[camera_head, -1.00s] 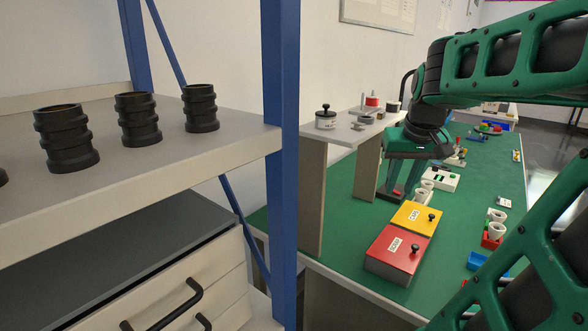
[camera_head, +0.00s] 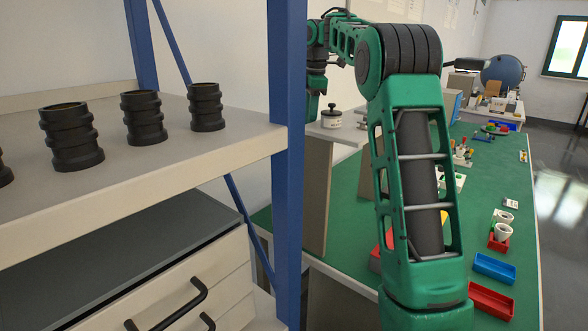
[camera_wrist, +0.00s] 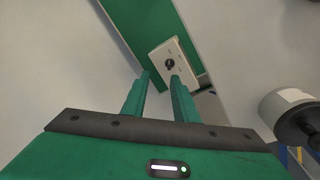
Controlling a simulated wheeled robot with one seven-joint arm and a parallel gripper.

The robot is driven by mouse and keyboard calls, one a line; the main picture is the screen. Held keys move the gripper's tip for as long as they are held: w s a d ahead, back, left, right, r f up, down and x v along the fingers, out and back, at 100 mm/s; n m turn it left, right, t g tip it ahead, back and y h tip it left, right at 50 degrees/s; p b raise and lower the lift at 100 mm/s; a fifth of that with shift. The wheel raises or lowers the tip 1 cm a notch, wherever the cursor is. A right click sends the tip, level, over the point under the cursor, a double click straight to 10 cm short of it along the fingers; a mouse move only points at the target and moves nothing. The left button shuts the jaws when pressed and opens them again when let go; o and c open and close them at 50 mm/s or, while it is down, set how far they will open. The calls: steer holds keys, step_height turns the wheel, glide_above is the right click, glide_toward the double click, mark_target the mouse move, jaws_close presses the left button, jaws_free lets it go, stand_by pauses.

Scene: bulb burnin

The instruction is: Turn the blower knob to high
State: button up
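In the wrist view, a pale box carries a round black knob (camera_wrist: 170,64) on its face, with small marks around it too small to read. I take this to be the blower knob; its setting cannot be made out. My gripper (camera_wrist: 161,76) is open and empty, its two green fingers pointing towards the box, with the knob seen between and just beyond the tips. No contact shows. In the head view my gripper (camera_head: 313,103) hangs near the raised shelf at the wall, beside the blue post; the knob is not visible there.
A white pot with a black lid knob (camera_head: 331,117) stands on the raised shelf, close to my gripper; a white round body (camera_wrist: 290,105) shows at right in the wrist view. A blue rack post (camera_head: 287,160) stands left. Trays and cups line the green bench (camera_head: 500,180).

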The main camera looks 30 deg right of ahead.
steer(key=f, duration=0.5)
steer(key=a+f+n+g, duration=0.1)
steer(key=f, duration=0.4)
steer(key=a+f+n, duration=0.1)
steer(key=f, duration=0.4)
steer(key=shift+w+a+f+g, duration=0.15)
steer(key=shift+w+f+g, duration=0.15)
steer(key=shift+g, duration=0.1)
jaws_close()
